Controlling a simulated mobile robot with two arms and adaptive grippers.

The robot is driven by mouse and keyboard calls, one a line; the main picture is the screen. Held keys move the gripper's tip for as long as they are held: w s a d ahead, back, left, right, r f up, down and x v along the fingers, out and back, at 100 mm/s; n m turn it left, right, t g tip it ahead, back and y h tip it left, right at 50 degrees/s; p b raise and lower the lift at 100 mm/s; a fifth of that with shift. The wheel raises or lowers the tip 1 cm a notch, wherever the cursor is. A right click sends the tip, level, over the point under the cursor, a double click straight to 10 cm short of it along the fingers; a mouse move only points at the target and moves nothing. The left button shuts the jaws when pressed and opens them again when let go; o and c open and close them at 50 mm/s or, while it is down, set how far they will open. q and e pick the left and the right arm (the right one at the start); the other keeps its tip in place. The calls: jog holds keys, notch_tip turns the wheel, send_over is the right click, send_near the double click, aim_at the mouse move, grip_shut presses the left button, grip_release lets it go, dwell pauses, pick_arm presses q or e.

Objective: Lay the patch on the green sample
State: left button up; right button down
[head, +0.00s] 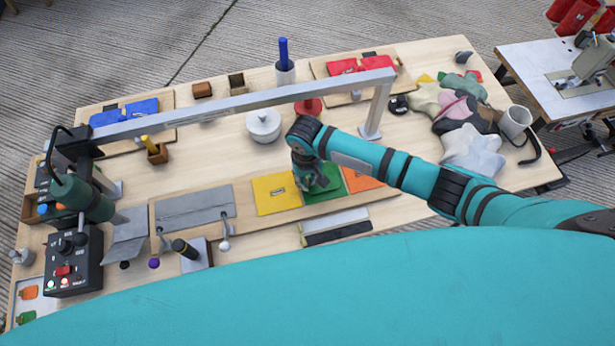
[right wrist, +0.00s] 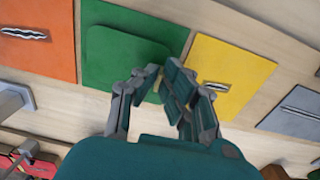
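The green sample (head: 322,194) lies flat on a wooden board, between a yellow sample (head: 275,193) and an orange sample (head: 360,179). In the right wrist view, a rounded green patch (right wrist: 122,58) lies on the green sample (right wrist: 95,20), covering its middle and lower part. No slit shows on the visible green. My right gripper (right wrist: 162,72) is over the lower right of the patch, beside the yellow sample. Its fingers are apart, with a narrow gap between the tips. Whether they touch the patch cannot be told. My left gripper is in neither view.
A grey bar (head: 240,101) spans the table behind my right arm. A white lidded pot (head: 264,125) stands behind the samples. A grey sheet (head: 195,208) lies to the left, and a control box (head: 75,263) stands at the far left. Cloth shapes (head: 470,150) crowd the right side.

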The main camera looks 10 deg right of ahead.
jog(key=shift+f+p, duration=0.2)
jog(key=shift+p, duration=0.4)
dwell(0.6)
jog(key=c, duration=0.7)
grip_release()
jog(key=shift+c, duration=0.2)
notch_tip(320, 180, up, 8)
jog(key=p, duration=0.9)
jog(key=shift+s+f, duration=0.1)
dwell(0.6)
